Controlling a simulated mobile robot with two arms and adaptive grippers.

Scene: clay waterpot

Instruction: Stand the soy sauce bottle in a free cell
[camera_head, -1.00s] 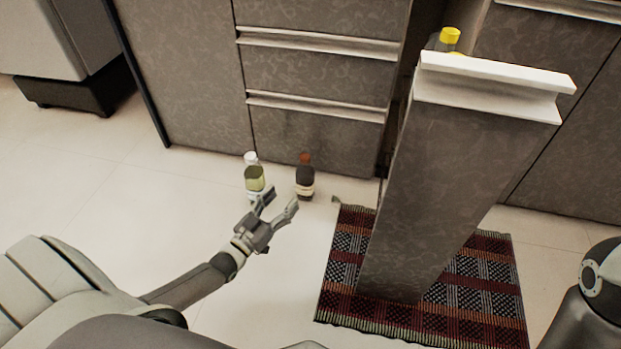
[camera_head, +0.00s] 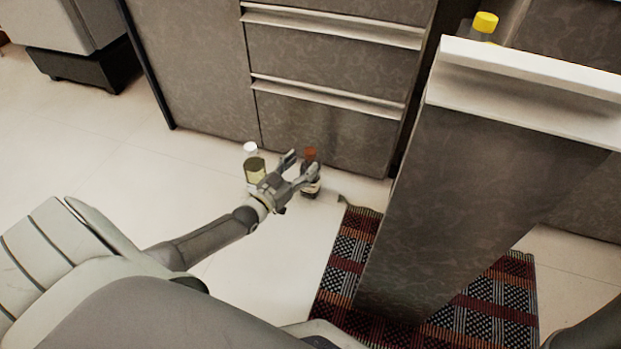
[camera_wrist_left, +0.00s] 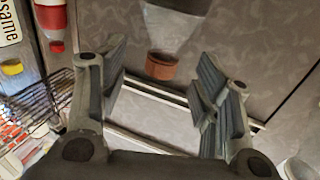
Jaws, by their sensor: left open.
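In the left wrist view, which looks upside down, the bottle's brown cap (camera_wrist_left: 162,66) shows between the open fingers, with no clear contact. The free cell cannot be made out. A wire rack (camera_wrist_left: 35,105) holding bottles shows at the left of that view. My right gripper is out of view.
A tall pulled-out cabinet front (camera_head: 480,190) stands over a patterned rug (camera_head: 340,270). A yellow-capped bottle (camera_head: 485,23) is behind it. Floor at the left is clear.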

